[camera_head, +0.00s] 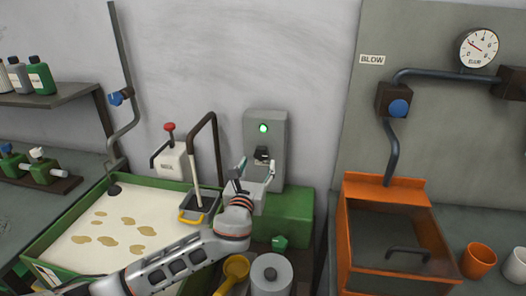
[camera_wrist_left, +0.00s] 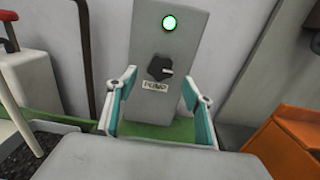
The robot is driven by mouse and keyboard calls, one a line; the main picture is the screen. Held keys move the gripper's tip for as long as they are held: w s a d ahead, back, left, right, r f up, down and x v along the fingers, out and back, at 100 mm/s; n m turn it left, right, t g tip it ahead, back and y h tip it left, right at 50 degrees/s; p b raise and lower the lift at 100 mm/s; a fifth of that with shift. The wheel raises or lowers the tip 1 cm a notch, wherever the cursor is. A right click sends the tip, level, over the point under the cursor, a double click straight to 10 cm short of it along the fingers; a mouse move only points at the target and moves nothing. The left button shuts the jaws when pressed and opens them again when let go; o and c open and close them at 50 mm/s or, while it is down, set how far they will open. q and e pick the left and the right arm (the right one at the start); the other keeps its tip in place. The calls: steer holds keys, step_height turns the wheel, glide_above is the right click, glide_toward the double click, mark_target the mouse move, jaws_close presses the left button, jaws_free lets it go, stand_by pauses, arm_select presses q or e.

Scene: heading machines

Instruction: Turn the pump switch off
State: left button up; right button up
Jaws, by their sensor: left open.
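The pump switch is a dark rotary knob (camera_wrist_left: 159,67) on a grey upright box (camera_wrist_left: 185,22), with a "PUMP" label (camera_wrist_left: 155,86) under it in the left wrist view. A green lamp (camera_wrist_left: 170,23) glows above the knob. In the head view the knob (camera_head: 262,153) shows beyond my gripper. My left gripper (camera_wrist_left: 159,88) is open in front of the box, its two teal-lined fingers spread to either side below the knob, apparently not touching it. It also shows in the head view (camera_head: 257,168). My right gripper is not in view.
A green-rimmed tray (camera_head: 56,231) of pale liquid lies left, with a red-knobbed white box (camera_head: 172,162) behind it. An orange bin (camera_head: 393,189) stands right, below a blue valve (camera_head: 398,108). A yellow scoop (camera_head: 236,267) and grey canister (camera_head: 271,274) stand in front.

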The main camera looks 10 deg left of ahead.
mark_target(261, 156)
arm_select(q)
steer(key=shift+w, duration=3.15)
steer(key=shift+c, duration=0.2)
steer(key=c, duration=1.1)
